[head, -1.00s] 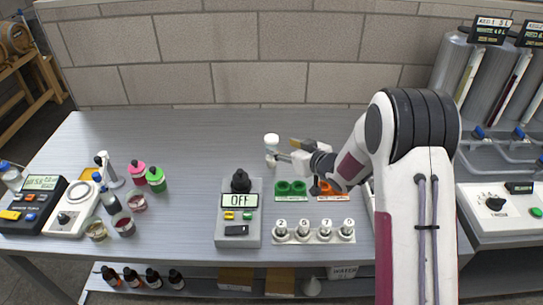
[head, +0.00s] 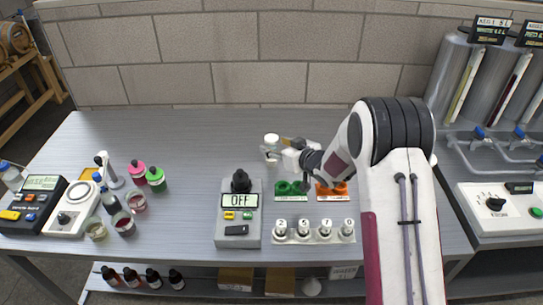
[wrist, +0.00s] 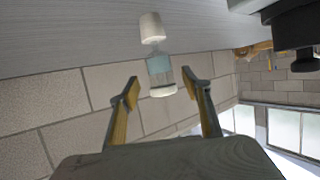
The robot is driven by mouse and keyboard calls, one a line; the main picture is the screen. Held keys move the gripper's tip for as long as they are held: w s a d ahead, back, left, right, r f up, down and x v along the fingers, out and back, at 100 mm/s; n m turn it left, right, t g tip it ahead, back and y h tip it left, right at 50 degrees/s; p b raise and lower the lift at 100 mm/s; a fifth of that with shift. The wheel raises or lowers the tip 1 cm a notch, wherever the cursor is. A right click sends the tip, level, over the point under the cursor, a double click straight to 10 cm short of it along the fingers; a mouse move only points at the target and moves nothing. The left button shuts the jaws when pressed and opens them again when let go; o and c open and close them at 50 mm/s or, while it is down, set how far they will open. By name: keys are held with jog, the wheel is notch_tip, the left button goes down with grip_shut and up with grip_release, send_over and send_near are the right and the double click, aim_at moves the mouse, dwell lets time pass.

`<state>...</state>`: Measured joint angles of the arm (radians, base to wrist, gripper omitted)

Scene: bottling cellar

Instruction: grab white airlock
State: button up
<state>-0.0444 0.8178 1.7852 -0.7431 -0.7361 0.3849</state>
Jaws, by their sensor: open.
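The white airlock (head: 271,149) stands upright at the back middle of the bench, with a white cap and a clear body.
A green holder (head: 291,188) and an orange holder (head: 331,190) lie in front of my gripper. A rack of numbered white caps (head: 314,231) and a grey device reading OFF (head: 238,222) are nearer. Jars and meters fill the left. The bench left of the airlock is clear.

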jog(key=shift+x, duration=1.55)
jog(key=shift+a, duration=0.1)
jog(key=c, duration=1.2)
